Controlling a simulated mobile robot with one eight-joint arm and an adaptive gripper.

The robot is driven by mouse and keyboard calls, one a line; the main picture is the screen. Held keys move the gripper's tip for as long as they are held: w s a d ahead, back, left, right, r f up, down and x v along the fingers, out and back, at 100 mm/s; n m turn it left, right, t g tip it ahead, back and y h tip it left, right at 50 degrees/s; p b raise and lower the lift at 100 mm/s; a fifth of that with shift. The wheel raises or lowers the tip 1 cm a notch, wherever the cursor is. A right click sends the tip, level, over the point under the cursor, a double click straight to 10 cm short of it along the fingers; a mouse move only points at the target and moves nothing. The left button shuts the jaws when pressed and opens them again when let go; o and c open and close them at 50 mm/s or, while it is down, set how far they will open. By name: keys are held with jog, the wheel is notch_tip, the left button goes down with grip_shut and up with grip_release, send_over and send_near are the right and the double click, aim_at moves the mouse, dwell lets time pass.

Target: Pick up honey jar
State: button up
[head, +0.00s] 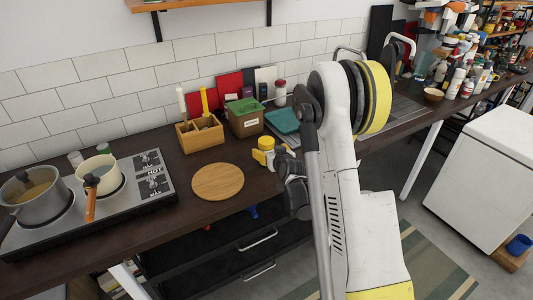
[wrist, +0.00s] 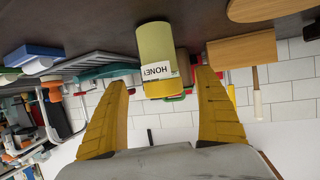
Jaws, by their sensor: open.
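The honey jar (wrist: 155,45) is a yellowish cylinder with a white label reading HONEY. In the wrist view, which is upside down, it shows in the gap between the fingertips. In the head view the jar (head: 264,146) stands on the dark counter, just left of my gripper. My gripper (wrist: 162,78) is open, with a yellow finger on each side of the jar's image and visible space on both sides. I cannot tell how deep the jar is between the fingers.
A round wooden board (head: 218,181) lies left of the jar. Behind stand a green-topped box (head: 245,119) and a wooden holder (head: 200,135). A teal item (head: 283,120) is close behind the jar. A stove (head: 140,195) with two pots is at the left.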

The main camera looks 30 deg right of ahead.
aim_at(265, 137)
jog(key=b+x, duration=0.1)
jog(key=x, duration=0.3)
jog(key=shift+w, duration=0.4)
jog(key=c, duration=1.5)
jog(key=shift+r, duration=0.2)
jog(key=shift+r+p, duration=0.75)
jog(key=shift+r, duration=1.1)
jog(key=shift+s+d+r+p, duration=0.55)
jog(key=shift+s+d+r, duration=0.6)
jog(key=shift+s, duration=0.35)
jog(key=shift+s+d+r+p, duration=0.55)
jog(key=shift+s+d+r, duration=0.65)
jog(key=shift+s, duration=0.35)
jog(key=shift+s+d+r+p, duration=0.55)
jog(key=shift+s+d+r, duration=0.6)
jog(key=shift+s, duration=0.35)
